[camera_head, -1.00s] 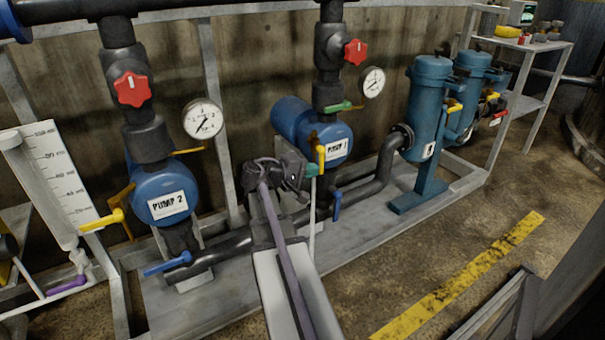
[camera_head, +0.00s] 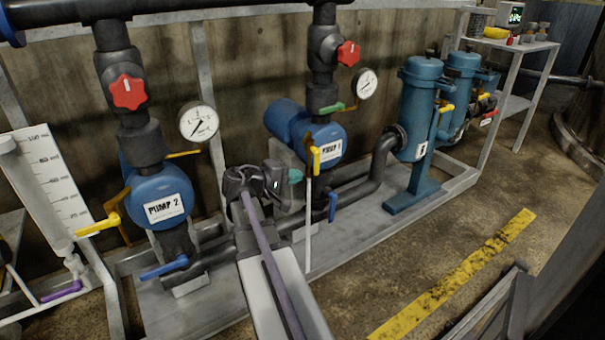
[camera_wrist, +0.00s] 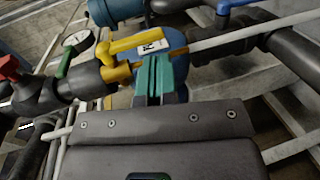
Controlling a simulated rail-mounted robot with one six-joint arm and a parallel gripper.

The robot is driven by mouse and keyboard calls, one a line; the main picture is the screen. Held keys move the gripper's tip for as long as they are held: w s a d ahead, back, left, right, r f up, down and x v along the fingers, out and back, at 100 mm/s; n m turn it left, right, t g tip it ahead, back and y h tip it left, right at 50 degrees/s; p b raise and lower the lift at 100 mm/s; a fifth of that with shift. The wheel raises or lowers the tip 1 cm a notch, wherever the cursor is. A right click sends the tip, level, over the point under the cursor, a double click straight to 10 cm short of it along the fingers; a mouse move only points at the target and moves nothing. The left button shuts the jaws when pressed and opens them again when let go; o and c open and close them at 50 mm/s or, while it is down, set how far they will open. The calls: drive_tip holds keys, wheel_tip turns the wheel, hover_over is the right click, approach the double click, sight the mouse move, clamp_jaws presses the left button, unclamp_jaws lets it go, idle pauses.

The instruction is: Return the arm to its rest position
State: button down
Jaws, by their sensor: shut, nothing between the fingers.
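The yellow valve handle (camera_wrist: 130,43) shows just left of the fingertips. I cannot tell the exact gap between the fingers and the pump.
Blue filter cylinders (camera_head: 420,105) stand right of pump 1. A thin white rod (camera_head: 308,225) rises close to my gripper. Open floor with a yellow stripe (camera_head: 460,275) lies at right.

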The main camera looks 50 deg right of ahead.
drive_tip(key=w+a, duration=0.3)
drive_tip(key=a, duration=0.6)
drive_tip(key=a+f+t+y+p, duration=0.1)
drive_tip(key=a+f+t+y, duration=0.2)
drive_tip(key=a+f+y, duration=0.8)
drive_tip(key=s+a+r+n+t+y+p, duration=0.1)
drive_tip(key=a+n+y, duration=0.1)
drive_tip(key=a, duration=0.9)
drive_tip(key=a+r+n+t+y+p, duration=0.1)
drive_tip(key=a+n+p, duration=0.1)
drive_tip(key=a, duration=1)
wheel_tip(320, 180, up, 37)
drive_tip(key=p, duration=3.7)
drive_tip(key=shift+w+a+r, duration=0.15)
